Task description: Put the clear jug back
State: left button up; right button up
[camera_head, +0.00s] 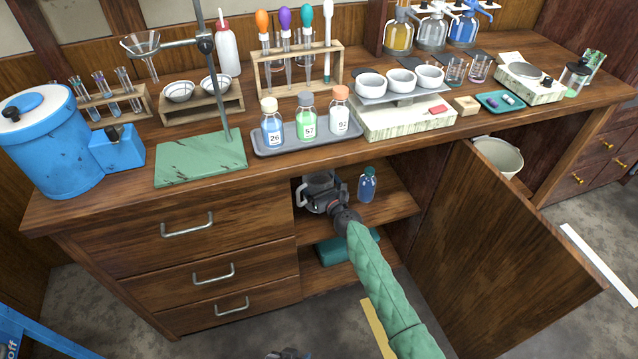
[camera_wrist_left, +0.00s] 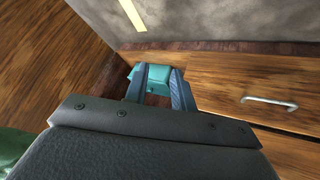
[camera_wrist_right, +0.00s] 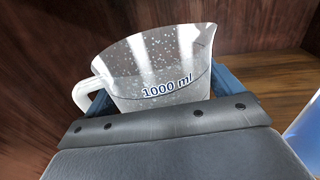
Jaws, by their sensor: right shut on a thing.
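The clear jug (camera_wrist_right: 155,70), marked 1000 ml, shows in the right wrist view with its white handle on the left. My right gripper (camera_wrist_right: 158,100) is shut on it, one finger on each side. In the head view the jug (camera_head: 320,180) is inside the open cupboard, over the upper shelf (camera_head: 390,208), with my right gripper (camera_head: 323,200) in front of it. The gripper hides much of the jug, and I cannot tell whether its base touches the shelf. My left gripper (camera_head: 289,354) is at the bottom edge, low in front of the drawers. Its fingers (camera_wrist_left: 158,88) are apart and empty.
A blue bottle (camera_head: 367,184) stands right of the jug on the same shelf. A teal box (camera_head: 335,250) lies on the lower level. The open cupboard door (camera_head: 505,255) juts out at the right. The bench top (camera_head: 290,165) above is crowded with glassware.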

jog(key=o, duration=1)
jog(key=shift+o, duration=0.2)
